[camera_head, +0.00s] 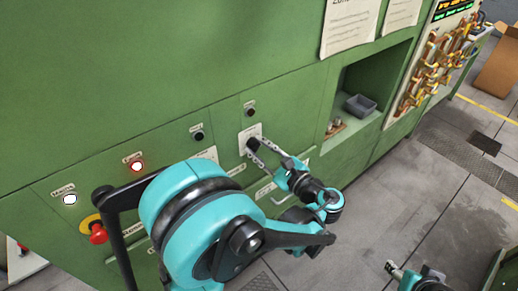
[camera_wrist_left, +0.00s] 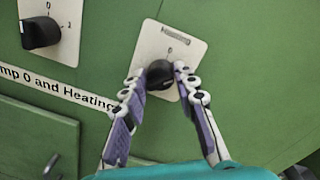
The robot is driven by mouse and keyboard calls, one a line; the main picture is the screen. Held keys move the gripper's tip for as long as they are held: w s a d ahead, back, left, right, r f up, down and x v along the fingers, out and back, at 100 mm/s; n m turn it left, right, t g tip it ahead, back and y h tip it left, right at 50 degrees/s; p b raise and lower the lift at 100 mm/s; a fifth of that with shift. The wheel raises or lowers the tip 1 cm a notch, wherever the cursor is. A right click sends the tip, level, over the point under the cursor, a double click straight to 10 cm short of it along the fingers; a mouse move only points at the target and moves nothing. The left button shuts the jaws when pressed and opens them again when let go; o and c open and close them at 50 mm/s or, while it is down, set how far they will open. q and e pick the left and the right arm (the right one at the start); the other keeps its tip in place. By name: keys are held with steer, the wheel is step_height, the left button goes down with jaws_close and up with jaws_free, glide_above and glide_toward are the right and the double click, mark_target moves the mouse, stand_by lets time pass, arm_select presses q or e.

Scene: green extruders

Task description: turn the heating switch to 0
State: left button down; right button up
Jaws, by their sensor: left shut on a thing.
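The heating switch is a black rotary knob (camera_wrist_left: 159,74) on a pale square plate (camera_wrist_left: 172,44) fixed to the green panel. A "0" mark shows on the plate above the knob. The fingers partly cover the knob, and I cannot tell which way it points. My left gripper (camera_wrist_left: 165,72) is shut on the knob, one finger on each side. In the head view the left gripper (camera_head: 255,147) reaches the same pale plate (camera_head: 249,132). My right gripper (camera_head: 393,268) is partly in view at the bottom right, away from the panel; its jaws are unclear.
A second black rotary switch (camera_wrist_left: 40,32) with marks 0 and 1 sits left of the held one. A label strip (camera_wrist_left: 60,88) reading "mp 0 and Heating" runs below. A red emergency button (camera_head: 98,233) and lit lamps are at the left. A recess holds a grey tray (camera_head: 360,105).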

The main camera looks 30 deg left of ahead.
arm_select(q)
steer(key=n, duration=0.8)
steer(key=shift+n, duration=0.5)
steer(key=c, duration=1.2)
jaws_free()
steer(key=shift+h, duration=0.3)
steer(key=v, duration=1.2)
steer(key=shift+s+f, duration=0.1)
steer(key=shift+f, duration=0.05)
